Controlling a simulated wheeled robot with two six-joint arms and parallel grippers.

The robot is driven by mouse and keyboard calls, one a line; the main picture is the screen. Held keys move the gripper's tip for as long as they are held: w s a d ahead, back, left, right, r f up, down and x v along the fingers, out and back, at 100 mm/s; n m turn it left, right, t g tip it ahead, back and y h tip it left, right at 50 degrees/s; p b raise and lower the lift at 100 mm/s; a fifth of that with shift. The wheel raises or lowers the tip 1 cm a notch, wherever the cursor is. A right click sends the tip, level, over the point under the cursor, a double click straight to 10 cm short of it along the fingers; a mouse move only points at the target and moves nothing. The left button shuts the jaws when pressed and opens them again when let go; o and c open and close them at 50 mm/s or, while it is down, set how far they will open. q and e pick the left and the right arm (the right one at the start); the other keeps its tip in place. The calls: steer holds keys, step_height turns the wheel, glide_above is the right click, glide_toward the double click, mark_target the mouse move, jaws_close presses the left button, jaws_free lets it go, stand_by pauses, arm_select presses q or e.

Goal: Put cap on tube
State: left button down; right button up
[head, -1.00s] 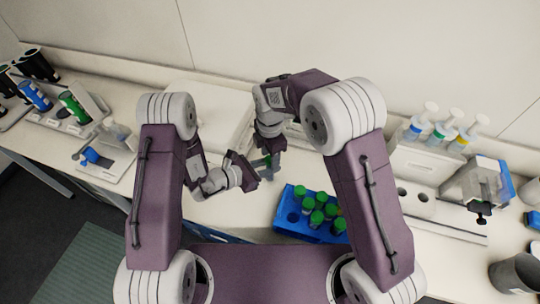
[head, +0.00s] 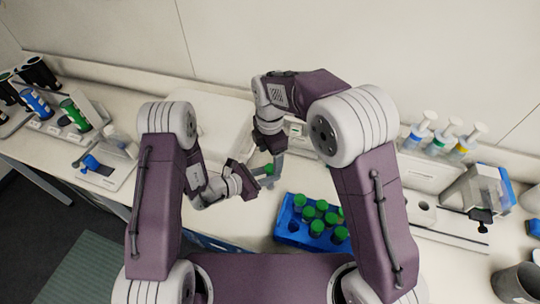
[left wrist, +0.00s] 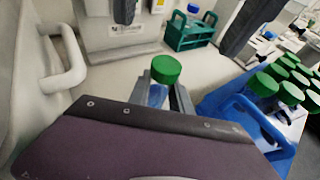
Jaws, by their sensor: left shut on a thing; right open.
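A clear tube (left wrist: 157,96) with a green cap (left wrist: 165,69) on its top stands between the fingers of my left gripper (left wrist: 165,102) in the left wrist view. The cap looks level on the tube; I cannot tell how tightly it sits. In the head view the cap (head: 269,169) is small and partly hidden by the grippers. My left gripper (head: 260,180) is shut on the tube above the bench.
A blue rack (head: 288,239) with several green-capped tubes stands right of the grippers, close to my body. A green rack (left wrist: 195,38) stands behind in the wrist view. White equipment lies behind the grippers.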

step_height(320, 180, up, 12)
stand_by(0.6)
arm_select(q)
steer(key=c, duration=1.1)
jaws_free()
steer(key=b+v, duration=0.1)
steer(key=v, duration=0.8)
steer(key=shift+b, duration=0.4)
arm_select(e)
steer(key=shift+f, duration=0.85)
arm_select(q)
steer(key=shift+f, duration=0.1)
